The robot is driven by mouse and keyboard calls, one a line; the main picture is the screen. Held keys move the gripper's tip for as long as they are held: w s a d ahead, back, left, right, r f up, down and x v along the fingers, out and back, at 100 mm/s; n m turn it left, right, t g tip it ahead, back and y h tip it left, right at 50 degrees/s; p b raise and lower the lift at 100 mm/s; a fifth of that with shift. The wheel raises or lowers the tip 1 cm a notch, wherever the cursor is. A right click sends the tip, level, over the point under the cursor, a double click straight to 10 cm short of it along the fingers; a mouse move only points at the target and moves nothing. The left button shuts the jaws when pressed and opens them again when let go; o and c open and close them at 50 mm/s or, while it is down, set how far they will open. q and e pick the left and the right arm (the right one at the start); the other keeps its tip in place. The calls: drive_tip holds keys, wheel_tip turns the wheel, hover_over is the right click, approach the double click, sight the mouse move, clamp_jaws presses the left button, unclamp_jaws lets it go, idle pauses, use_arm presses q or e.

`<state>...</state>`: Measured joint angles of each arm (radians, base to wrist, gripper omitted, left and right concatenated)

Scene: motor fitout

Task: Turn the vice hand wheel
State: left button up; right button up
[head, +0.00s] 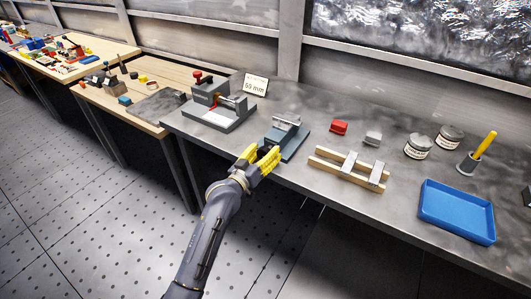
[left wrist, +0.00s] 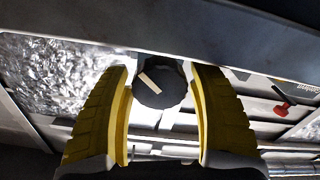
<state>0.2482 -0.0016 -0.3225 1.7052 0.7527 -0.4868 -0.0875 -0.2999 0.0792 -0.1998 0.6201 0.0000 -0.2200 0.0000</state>
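The vice (head: 287,136) is blue-grey with a lighter metal top and stands near the front edge of the metal bench. Its hand wheel (left wrist: 160,86) is a dark round disc with a pale stripe, seen face-on in the left wrist view. In the head view the wheel is hidden or too small to make out. My left gripper (head: 262,156) has yellow fingers and is at the front of the vice. In the left wrist view its fingers (left wrist: 163,92) stand open on either side of the wheel, with narrow gaps visible. My right gripper is in neither view.
Left of the vice are a grey fixture (head: 222,115) with a red knob and a "60 mm" sign (head: 255,86).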

use_arm(q)
drive_tip(key=shift+o, duration=1)
drive_tip(key=shift+f, duration=0.1)
drive_tip(key=shift+s+a, duration=0.1)
drive_tip(key=shift+s, duration=0.05)
drive_tip(key=v, duration=1.1)
drive_tip(key=shift+s+a, duration=0.15)
drive_tip(key=shift+s, duration=0.15)
